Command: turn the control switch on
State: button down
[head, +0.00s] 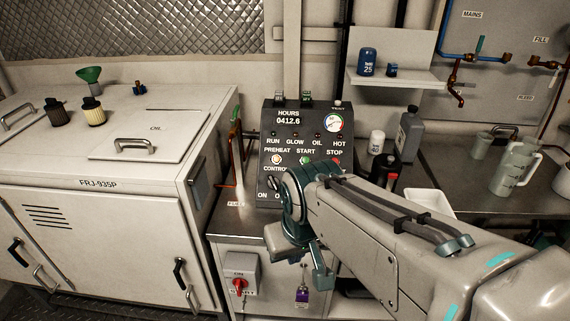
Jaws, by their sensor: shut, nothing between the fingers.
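The control panel (290,125) is a dark box on the metal bench, with labelled lamps and buttons. The control switch (272,183) is at its lower left, under the CONTROL label and above the ON mark. It is small and partly crowded by my wrist, so I cannot tell its setting. My arm reaches in from the lower right and covers the panel's lower right. My gripper (322,277) shows only in part below the wrist, in front of the cabinet and lower than the switch. It is shut and holds nothing visible; I see no contact with the switch.
A grey box with a red rotary knob (240,286) is on the cabinet front. A white generator housing (130,185) stands left. Bottles (411,133), a white tray (430,203) and a clear jug (515,167) stand on the right bench. A small shelf (395,76) hangs above.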

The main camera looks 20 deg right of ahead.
aim_at(273, 183)
jog(key=z, duration=0.2)
jog(key=k, duration=1)
jog(key=u, duration=0.65)
jog(key=i, duration=1.6)
jog(key=z, duration=0.7)
